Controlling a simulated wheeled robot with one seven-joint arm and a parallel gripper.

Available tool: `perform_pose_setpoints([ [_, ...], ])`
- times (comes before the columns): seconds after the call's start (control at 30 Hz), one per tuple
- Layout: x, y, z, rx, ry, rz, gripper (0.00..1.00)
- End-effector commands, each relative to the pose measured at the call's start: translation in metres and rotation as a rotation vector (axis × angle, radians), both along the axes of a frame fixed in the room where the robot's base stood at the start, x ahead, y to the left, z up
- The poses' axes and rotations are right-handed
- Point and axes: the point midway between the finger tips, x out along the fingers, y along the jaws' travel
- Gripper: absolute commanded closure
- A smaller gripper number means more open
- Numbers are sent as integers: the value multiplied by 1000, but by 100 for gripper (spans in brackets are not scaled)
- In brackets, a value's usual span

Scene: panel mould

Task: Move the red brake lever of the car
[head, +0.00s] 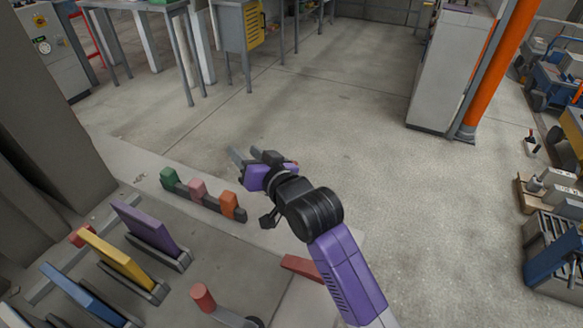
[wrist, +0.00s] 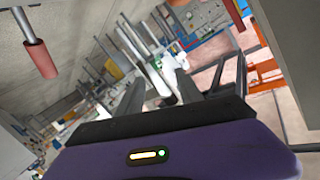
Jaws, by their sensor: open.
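A lever with a red cylindrical handle (head: 203,297) on a grey arm lies at the bottom of the head view, apparently the brake lever. A red cylinder on a grey rod, seemingly the same handle (wrist: 39,59), shows at the upper left of the wrist view. My gripper (head: 252,160) is open and empty, above and beyond the lever, well apart from it. In the wrist view, its two fingers (wrist: 188,75) stand wide apart with nothing between them. The lever's base is cut off by the lower edge of the head view.
Left of the lever stand tilted purple (head: 148,229), yellow (head: 118,257) and blue (head: 82,294) flaps. Green, pink and orange blocks (head: 197,189) line the panel's far edge. A flat red piece (head: 301,267) lies beside my arm. Open floor (head: 340,110) lies beyond.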

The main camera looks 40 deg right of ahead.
Motion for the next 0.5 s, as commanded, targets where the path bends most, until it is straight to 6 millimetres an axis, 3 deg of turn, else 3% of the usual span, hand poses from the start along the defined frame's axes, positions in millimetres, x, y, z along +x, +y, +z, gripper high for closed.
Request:
perform_pose_setpoints([
  [0.1,32,-29,9,37,97,-17,57],
  [0.27,52,-70,6,115,304,-89,57],
  [0.37,46,-96,-7,183,475,-183,57],
  [0.5,17,-114,-31,286,686,-328,57],
])
